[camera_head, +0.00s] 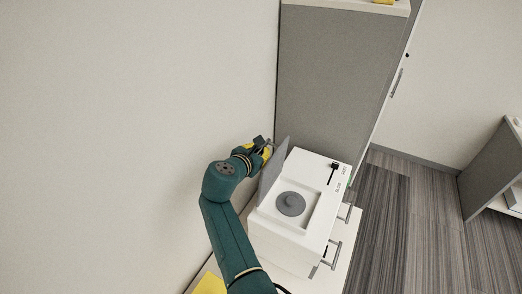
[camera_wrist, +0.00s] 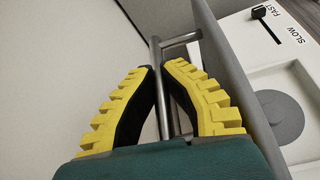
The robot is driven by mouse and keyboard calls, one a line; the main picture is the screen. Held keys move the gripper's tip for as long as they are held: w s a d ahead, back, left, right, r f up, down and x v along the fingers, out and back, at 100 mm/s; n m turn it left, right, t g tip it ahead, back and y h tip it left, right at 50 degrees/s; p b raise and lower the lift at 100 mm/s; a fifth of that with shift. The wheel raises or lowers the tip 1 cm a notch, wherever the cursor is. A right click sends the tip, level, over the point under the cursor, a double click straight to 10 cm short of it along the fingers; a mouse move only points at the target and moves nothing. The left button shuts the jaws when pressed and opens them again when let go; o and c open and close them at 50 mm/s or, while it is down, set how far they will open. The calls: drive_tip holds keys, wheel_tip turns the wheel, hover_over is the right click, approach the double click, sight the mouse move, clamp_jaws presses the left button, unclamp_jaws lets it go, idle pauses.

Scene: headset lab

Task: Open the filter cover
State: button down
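The filter cover (camera_head: 272,172) is a grey flat panel standing nearly upright along the left edge of a white machine (camera_head: 318,207). In the wrist view the cover (camera_wrist: 232,75) runs edge-on right of my fingers. Its metal bar handle (camera_wrist: 157,58) sticks out from its outer face. My gripper (camera_head: 265,146) is on that outer side. Its yellow-and-black fingers (camera_wrist: 162,75) are closed in on both sides of the handle bar. The uncovered recess shows a round grey disc (camera_head: 291,204), also visible in the wrist view (camera_wrist: 279,115).
A black slider (camera_head: 333,167) marked SLOW and FAST sits on the machine's top. A tall grey cabinet (camera_head: 335,75) stands behind, and a plain wall (camera_head: 130,120) lies close left of my arm. The white stand has drawer handles (camera_head: 336,252). Open floor lies right.

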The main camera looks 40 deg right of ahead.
sight(265, 167)
drive_tip(key=shift+s+f, duration=0.1)
drive_tip(key=shift+f, duration=0.35)
drive_tip(key=c, duration=1.4)
unclamp_jaws()
drive_tip(key=v, duration=1.2)
drive_tip(key=shift+r, duration=0.35)
drive_tip(key=shift+d, duration=0.1)
